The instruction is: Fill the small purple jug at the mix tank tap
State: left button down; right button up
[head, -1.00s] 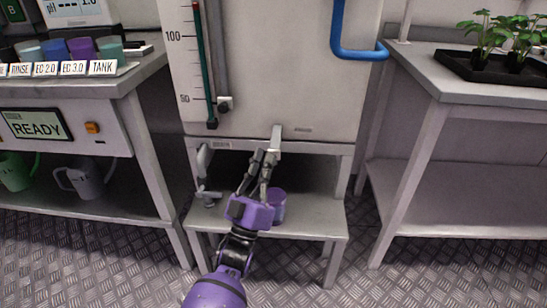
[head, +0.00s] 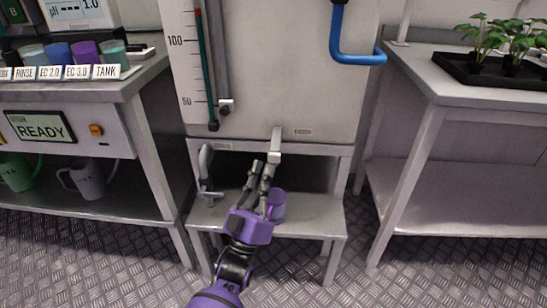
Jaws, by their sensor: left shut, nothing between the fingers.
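The small purple jug (head: 278,204) stands on the low shelf under the mix tank (head: 275,75), partly hidden behind my left gripper. The grey tap (head: 276,141) sticks out of the tank's lower front, above the jug. My left gripper (head: 265,168) is shut and empty, its fingers pointing up just below the tap. I cannot tell whether the fingertips touch the tap. The jug's inside and any stream of liquid are not visible. My right gripper is out of view.
A grey valve handle (head: 207,172) stands left of the tap. A bench with cups (head: 85,51) and a READY display (head: 40,127) is at left; mugs (head: 88,180) sit below. The right bench holds a black plant tray (head: 490,69). The low shelf (head: 318,215) is clear at right.

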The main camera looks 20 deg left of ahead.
pick_arm(q)
jog(key=s, duration=0.1)
jog(key=s+d+p, duration=0.1)
jog(key=s, duration=0.1)
jog(key=shift+s+r, duration=0.1)
dwell(0.4)
